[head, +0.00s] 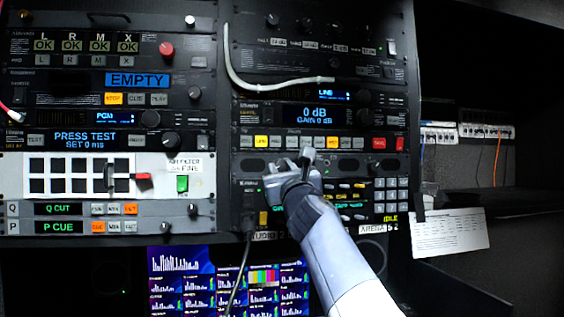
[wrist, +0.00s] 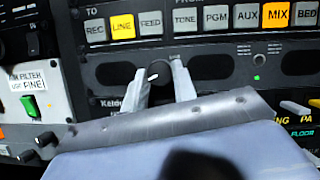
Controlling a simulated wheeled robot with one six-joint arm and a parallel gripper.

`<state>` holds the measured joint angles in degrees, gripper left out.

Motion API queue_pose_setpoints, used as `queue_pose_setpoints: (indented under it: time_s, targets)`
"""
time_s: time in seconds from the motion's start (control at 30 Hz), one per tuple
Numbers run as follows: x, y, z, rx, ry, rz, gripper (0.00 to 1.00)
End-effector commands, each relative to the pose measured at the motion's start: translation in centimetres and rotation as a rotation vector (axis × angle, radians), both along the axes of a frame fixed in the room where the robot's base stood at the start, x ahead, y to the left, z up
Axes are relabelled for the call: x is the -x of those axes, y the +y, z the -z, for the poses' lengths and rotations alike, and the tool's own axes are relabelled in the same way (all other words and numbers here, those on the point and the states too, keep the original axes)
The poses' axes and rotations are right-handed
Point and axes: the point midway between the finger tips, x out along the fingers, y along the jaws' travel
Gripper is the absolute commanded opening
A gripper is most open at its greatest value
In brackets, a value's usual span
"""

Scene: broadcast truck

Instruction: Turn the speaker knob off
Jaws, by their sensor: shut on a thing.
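The speaker knob (wrist: 158,72) is a round black knob with a white pointer mark. It sits on a dark panel (wrist: 215,72) with oval speaker grilles, below a row of lit buttons. My gripper (wrist: 160,84) has one pale finger on each side of the knob and is shut on it. The pointer slants up to the right in the wrist view. In the head view my gripper (head: 292,164) reaches the same panel from below, and it hides the knob there.
A row of buttons (head: 297,142) runs just above the knob. A number keypad (head: 391,195) is to the right. A white filter panel (head: 105,176) with a green switch (head: 182,184) is to the left. A black cable (head: 242,270) hangs below, and a pale cable (head: 275,86) loops above.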

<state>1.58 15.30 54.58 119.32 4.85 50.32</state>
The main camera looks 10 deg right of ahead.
Motion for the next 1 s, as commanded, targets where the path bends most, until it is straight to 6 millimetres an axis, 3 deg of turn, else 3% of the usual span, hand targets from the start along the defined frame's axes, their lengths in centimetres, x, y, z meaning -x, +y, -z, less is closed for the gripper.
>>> queue_pose_setpoints:
  time_s: [0.5,1.0]
  targets:
    - [0.07,-0.35,-0.35,0.341,-0.002,0.002,0.04]
    - [0.07,-0.32,-0.24,0.414,-0.001,0.000,0.04]
